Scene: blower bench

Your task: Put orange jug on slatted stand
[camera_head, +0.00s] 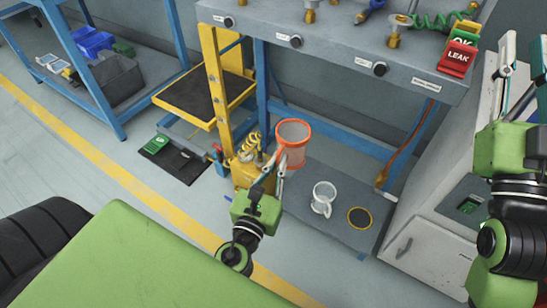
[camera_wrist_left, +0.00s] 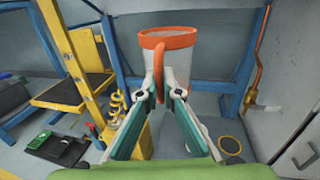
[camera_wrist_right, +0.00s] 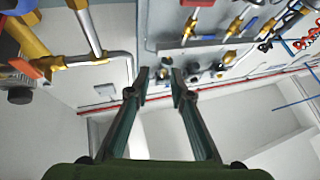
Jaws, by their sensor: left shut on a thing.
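The orange jug (camera_head: 293,142) has an orange rim, base band and handle and a pale translucent body. My left gripper (camera_head: 279,165) is shut on its handle side; in the left wrist view the jug (camera_wrist_left: 180,62) stands upright beyond the fingertips (camera_wrist_left: 164,93). The jug appears over the back left of the low grey shelf; I cannot tell whether it is lifted clear. My right gripper (camera_wrist_right: 160,75) is open and empty, with its fingertips apart. It also shows at the right of the head view (camera_head: 522,80). I cannot make out a slatted stand with certainty.
A white jug (camera_head: 323,197) and a round black disc with a yellow rim (camera_head: 359,217) are on the low shelf (camera_head: 335,235). A yellow-framed platform (camera_head: 205,97) and yellow post (camera_head: 214,75) stand left. A grey cabinet (camera_head: 425,240) borders the right.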

